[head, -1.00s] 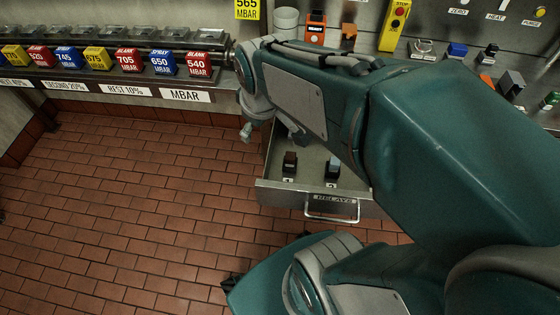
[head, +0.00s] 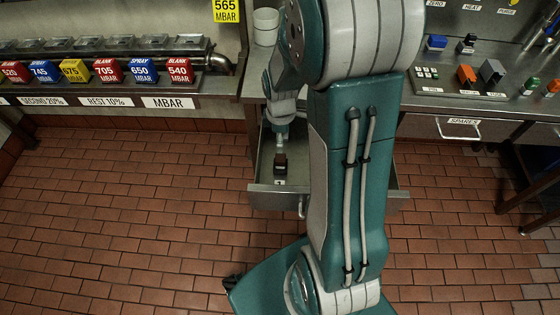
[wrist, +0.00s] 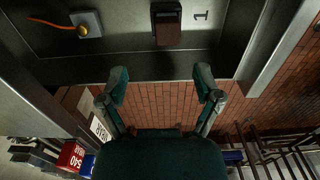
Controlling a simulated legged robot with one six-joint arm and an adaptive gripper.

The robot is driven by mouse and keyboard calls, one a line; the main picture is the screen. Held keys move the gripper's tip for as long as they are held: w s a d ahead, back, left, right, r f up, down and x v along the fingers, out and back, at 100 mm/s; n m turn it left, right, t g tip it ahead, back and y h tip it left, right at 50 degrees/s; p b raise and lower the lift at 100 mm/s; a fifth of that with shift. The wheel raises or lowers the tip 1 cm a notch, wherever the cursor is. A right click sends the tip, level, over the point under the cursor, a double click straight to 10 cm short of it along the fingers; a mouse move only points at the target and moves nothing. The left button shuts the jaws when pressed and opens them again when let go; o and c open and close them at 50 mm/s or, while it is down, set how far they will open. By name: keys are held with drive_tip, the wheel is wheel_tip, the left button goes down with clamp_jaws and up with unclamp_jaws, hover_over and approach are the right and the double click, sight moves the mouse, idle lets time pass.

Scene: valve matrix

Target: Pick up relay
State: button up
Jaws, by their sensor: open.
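A dark brown relay (head: 280,161) stands in the open drawer (head: 268,199), behind a label on the drawer floor. In the wrist view the relay (wrist: 167,24) is at the top centre, beside a label reading 1. My gripper (wrist: 162,78) is open and empty, its two green fingers spread wide below the relay in that view, apart from it. In the head view my gripper (head: 281,139) hangs over the drawer, just behind and above the relay; its fingers are small there. My arm hides the right part of the drawer.
In the wrist view a grey block (wrist: 86,24) with an orange cable lies left of the relay. Drawer walls rise on both sides. A white container (head: 265,27) stands on the counter behind. Open brick floor (head: 150,200) lies in front and left.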

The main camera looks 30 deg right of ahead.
sight(281, 157)
wheel_tip(281, 157, down, 4)
drive_tip(key=shift+s+r, duration=0.1)
drive_tip(key=shift+r, duration=0.1)
drive_tip(key=f, duration=0.4)
drive_tip(key=shift+s+a+f, duration=0.1)
drive_tip(key=shift+s+a, duration=0.2)
drive_tip(key=shift+f, duration=0.55)
clamp_jaws()
